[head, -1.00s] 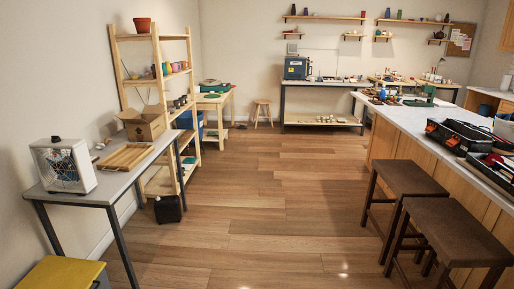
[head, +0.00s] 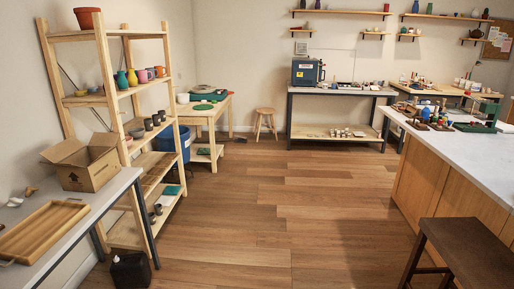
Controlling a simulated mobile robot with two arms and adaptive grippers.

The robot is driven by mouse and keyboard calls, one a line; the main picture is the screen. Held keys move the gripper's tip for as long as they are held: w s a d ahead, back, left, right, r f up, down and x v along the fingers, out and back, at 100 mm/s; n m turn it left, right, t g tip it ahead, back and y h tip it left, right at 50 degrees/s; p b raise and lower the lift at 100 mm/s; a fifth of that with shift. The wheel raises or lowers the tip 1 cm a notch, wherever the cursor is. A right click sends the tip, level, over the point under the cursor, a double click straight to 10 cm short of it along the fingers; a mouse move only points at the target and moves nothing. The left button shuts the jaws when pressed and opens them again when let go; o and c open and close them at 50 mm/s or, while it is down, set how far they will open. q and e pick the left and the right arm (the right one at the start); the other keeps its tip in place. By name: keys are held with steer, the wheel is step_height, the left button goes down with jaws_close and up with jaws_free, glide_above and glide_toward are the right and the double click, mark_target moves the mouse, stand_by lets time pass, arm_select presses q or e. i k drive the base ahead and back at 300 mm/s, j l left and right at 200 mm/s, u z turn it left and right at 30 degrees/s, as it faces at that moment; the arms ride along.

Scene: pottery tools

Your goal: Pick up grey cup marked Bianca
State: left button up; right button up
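Several dark grey cups (head: 148,124) stand in a row on a middle shelf of the wooden shelf unit (head: 104,75) at the left. They are too small to read any name, so I cannot tell which is marked Bianca. Coloured jugs and mugs (head: 132,78) stand on the shelf above them. More small dark items (head: 156,210) sit on a low shelf. Neither of my grippers is in view.
A grey table (head: 60,225) with an open cardboard box (head: 82,162) and a wooden tray (head: 40,232) is at the near left. A black container (head: 131,270) stands on the floor beside it. A stool (head: 465,250) and long counter (head: 465,160) are at right. The middle floor (head: 250,215) is clear.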

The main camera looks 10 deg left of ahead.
mark_target(148, 122)
steer(key=i, duration=2.3)
steer(key=i+l+u, duration=0.15)
steer(key=i+u, duration=0.3)
steer(key=i, duration=0.2)
steer(key=i+l+u, duration=0.45)
steer(key=i, duration=0.15)
steer(key=i+l+u, duration=0.95)
steer(key=l, duration=0.15)
steer(key=l+u, duration=0.2)
steer(key=l, duration=0.15)
steer(key=i+l+u, duration=0.25)
steer(key=l, duration=0.15)
steer(key=l+u, duration=0.25)
steer(key=l, duration=0.15)
